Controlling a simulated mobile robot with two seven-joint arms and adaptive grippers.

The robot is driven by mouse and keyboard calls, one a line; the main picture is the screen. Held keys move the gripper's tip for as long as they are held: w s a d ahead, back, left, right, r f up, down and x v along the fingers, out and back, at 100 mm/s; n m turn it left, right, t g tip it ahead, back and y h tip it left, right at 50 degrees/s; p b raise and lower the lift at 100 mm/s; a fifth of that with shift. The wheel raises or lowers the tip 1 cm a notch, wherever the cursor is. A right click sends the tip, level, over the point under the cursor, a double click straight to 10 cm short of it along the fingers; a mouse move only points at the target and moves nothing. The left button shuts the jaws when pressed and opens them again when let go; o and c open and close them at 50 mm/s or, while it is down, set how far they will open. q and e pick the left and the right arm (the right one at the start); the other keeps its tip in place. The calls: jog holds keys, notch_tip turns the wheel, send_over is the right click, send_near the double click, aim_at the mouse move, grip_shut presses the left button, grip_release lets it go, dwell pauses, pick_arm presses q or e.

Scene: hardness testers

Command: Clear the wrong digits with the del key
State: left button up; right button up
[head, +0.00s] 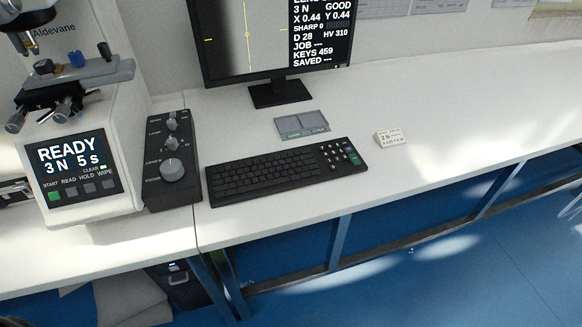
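A black keyboard (262,177) lies on the white bench in front of the monitor (280,40). Its number pad (336,153) is at the right end, with white-marked keys, a bluish key and a green key. The key labels are too small to read, so I cannot tell which is the del key. The monitor shows "KEYS 459", "SAVED ---", "JOB ---", "D 28" and "HV 310". Neither of my grippers is in view.
A hardness tester (85,150) at left shows "READY 3 N 5 s". A black knob panel (171,160) stands between it and the keyboard. A grey two-part pad (301,125) lies behind the keyboard, a small white label block (389,138) to its right. The bench (470,120) is clear farther right.

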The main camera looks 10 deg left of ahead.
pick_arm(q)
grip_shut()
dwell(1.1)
